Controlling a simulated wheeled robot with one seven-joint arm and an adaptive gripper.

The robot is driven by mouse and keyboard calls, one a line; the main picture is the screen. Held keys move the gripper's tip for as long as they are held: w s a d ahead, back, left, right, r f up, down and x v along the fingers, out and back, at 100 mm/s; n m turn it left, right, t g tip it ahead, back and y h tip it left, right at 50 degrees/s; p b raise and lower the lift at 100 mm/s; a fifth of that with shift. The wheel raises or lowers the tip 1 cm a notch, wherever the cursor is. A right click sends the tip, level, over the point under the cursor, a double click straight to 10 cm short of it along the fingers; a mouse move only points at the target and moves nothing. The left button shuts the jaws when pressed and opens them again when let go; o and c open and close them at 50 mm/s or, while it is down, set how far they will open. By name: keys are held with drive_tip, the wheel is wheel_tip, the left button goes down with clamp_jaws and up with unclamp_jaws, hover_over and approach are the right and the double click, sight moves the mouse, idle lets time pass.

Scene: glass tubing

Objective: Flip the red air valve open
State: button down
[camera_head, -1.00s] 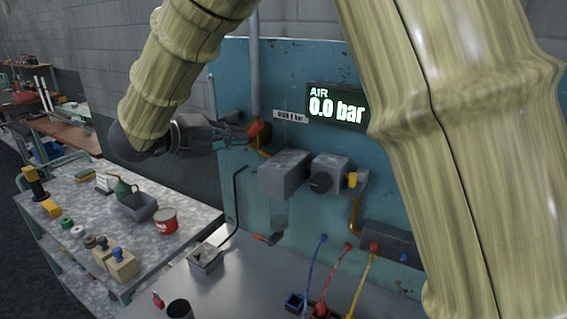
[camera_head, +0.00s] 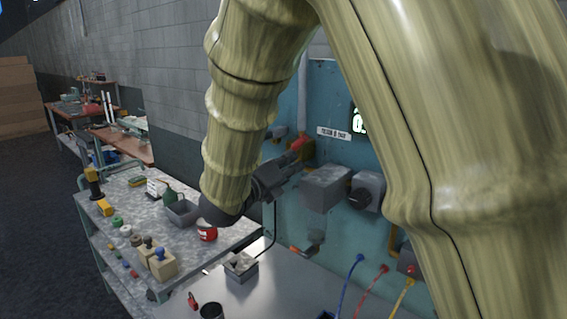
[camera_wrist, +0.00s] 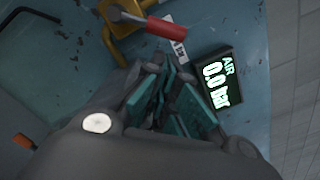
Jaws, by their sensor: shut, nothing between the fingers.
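The red valve handle (camera_wrist: 166,28) sits on a brass valve body (camera_wrist: 125,45) at the top of the wrist view. Its bar lies roughly across that picture. In the head view the red handle (camera_head: 301,146) shows small beside a vertical pipe on the teal panel, partly hidden by my gripper. My gripper (camera_head: 292,163) is just below and left of it. In the wrist view my gripper (camera_wrist: 165,88) is shut and empty, its fingers with teal pads apart from the handle in the picture. The AIR display (camera_wrist: 217,82) reads 0.0 bar.
Grey boxes (camera_head: 325,188) stick out of the teal panel (camera_head: 286,235) right of my gripper. A side bench (camera_head: 135,210) with a red can (camera_head: 207,232) and several small items stands left. Coloured hoses (camera_head: 350,283) rise at the front right.

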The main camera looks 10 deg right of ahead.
sight(299, 145)
drive_tip(key=shift+p+x, duration=0.85)
drive_tip(key=shift+x, duration=1.6)
